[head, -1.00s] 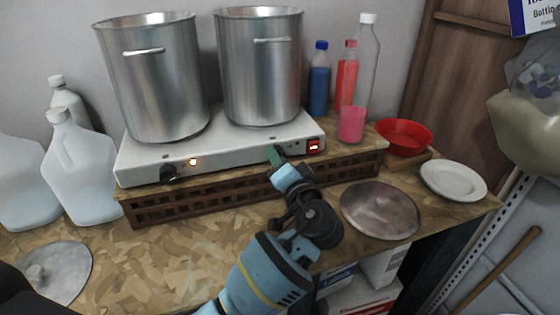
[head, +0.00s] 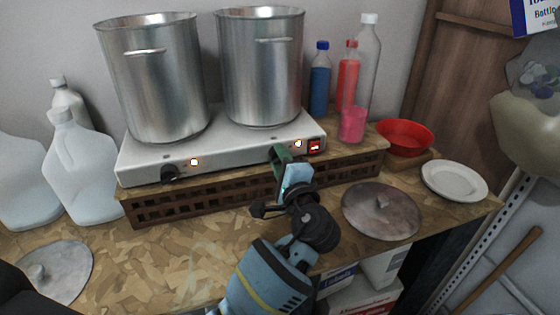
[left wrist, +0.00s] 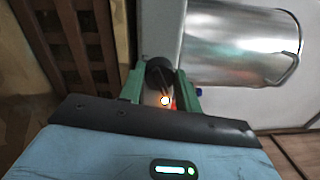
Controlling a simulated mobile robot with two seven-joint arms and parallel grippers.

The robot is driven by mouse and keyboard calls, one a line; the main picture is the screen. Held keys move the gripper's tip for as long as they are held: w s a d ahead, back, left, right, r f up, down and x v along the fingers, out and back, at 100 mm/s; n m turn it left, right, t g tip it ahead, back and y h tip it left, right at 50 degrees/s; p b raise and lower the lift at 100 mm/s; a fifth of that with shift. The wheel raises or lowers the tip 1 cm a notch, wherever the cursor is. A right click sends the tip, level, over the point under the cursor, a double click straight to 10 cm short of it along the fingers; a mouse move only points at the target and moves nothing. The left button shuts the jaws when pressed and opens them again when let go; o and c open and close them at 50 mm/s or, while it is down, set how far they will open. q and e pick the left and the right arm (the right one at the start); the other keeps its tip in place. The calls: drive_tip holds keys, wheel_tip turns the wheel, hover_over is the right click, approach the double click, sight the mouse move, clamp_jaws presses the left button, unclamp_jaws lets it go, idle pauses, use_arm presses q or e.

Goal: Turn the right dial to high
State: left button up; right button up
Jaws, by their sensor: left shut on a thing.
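The white hot plate (head: 235,147) stands on a brown lattice stand with a left dial (head: 169,173) on its front. My left gripper (head: 279,153) is at the front right of the panel, with its green fingers around the right dial. In the left wrist view the dark right dial (left wrist: 158,72) sits between the two fingers of the gripper (left wrist: 160,88), which is shut on it. In the head view the gripper hides this dial, so its setting cannot be read. An indicator light (head: 298,143) beside it is lit. My right gripper is not in view.
Two steel pots (head: 262,70) stand on the hot plate. Bottles (head: 320,80) and a red bowl (head: 405,135) are to the right. A metal lid (head: 381,210) lies right of my arm. White jugs (head: 82,170) stand at the left.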

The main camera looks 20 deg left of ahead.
use_arm(q)
drive_tip(key=shift+d+m, duration=0.1)
drive_tip(key=shift+m, duration=0.4)
drive_tip(key=o, duration=1)
